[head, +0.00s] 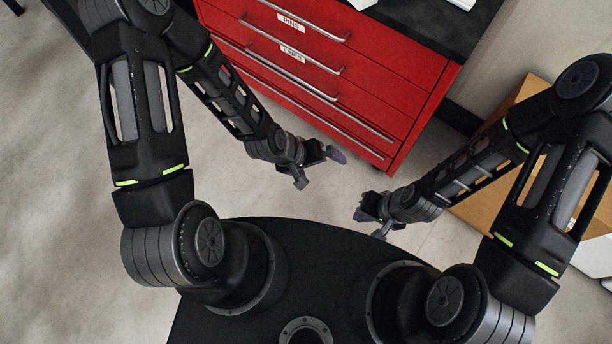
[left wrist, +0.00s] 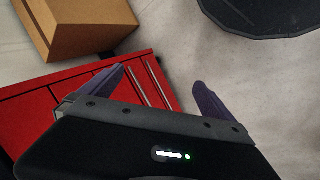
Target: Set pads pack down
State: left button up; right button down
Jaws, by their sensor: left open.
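My left gripper (head: 334,156) is over the floor in front of the red drawer cabinet. In the left wrist view, my left gripper (left wrist: 158,88) has its two purple fingers spread wide, with nothing between them. My right gripper (head: 362,214) is lower and to the right, over the floor. Its fingers are too small and edge-on to tell whether they are apart. I cannot make out a pads pack in either view. Pale objects (head: 362,3) on the cabinet's top are cut off by the upper picture edge, so I cannot identify them.
The red cabinet (head: 395,70) has shut drawers, with labels reading PINS and LINKS. Its dark top (head: 430,30) is partly in view. A cardboard box (head: 525,95) stands to the right, partly behind my right arm. Open floor (head: 300,205) lies between the cabinet and my base.

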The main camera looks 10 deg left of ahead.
pick_arm(q)
jog(key=s+a+f+m+g, duration=0.1)
jog(key=s+f, duration=0.3)
jog(key=s, duration=0.5)
jog(key=shift+s+f+m+g+y, duration=0.15)
jog(key=shift+s+m+g+y, duration=0.15)
jog(key=shift+m+g, duration=0.5)
jog(key=shift+c, duration=0.2)
